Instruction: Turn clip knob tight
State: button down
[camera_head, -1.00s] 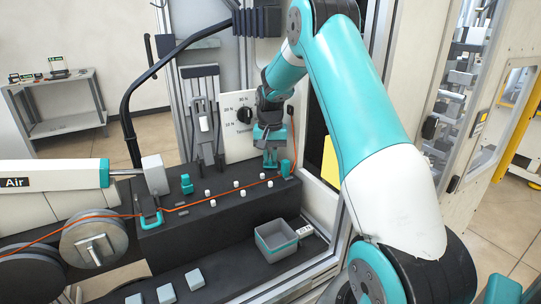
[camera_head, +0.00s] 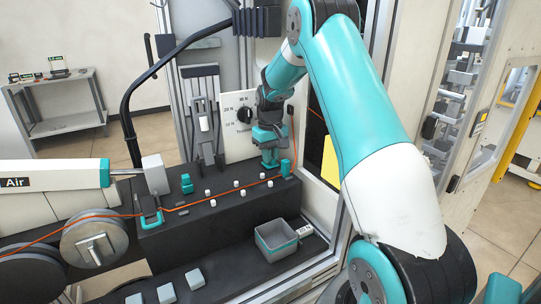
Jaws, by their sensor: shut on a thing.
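My gripper (camera_head: 270,160) is at the far right end of the black block (camera_head: 215,218), pointing down at its top. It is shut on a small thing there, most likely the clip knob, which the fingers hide. A teal clip part (camera_head: 286,168) stands just right of the fingers. An orange wire (camera_head: 225,194) runs from the left over the block's top to this right end. A second teal part (camera_head: 187,183) stands on the block's left half, apart from my gripper.
Several white pegs (camera_head: 236,184) stand along the wire. A panel with a black dial (camera_head: 244,115) is behind my gripper. A grey bin (camera_head: 276,238) sits in front of the block, with several grey cubes (camera_head: 195,279) to its left. A window frame (camera_head: 322,215) bounds the right.

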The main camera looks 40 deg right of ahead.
jog(key=shift+r, duration=0.1)
jog(key=c, duration=1.1)
grip_release()
jog(key=shift+c, duration=0.2)
notch_tip(320, 180, up, 17)
jog(key=b, duration=0.2)
jog(key=shift+r+b, duration=0.2)
jog(key=shift+b, duration=0.2)
jog(key=s+a+f+n+t+y, duration=0.1)
jog(key=s+a+n, duration=0.25)
jog(key=a, duration=0.85)
jog(key=s+a+f+n, duration=0.15)
jog(key=s+a, duration=0.35)
jog(key=a, duration=0.7)
jog(key=s+a+f+n+y, duration=0.1)
jog(key=s+a+f+n, duration=0.1)
jog(key=s+a, duration=0.4)
jog(key=s+a+f+n+g+y, duration=0.1)
jog(key=s+a, duration=0.6)
jog(key=s, duration=0.7)
jog(key=shift+a+f+n+y, duration=0.15)
jog(key=shift+f+n+y, duration=0.45)
jog(key=shift+f+n, duration=0.25)
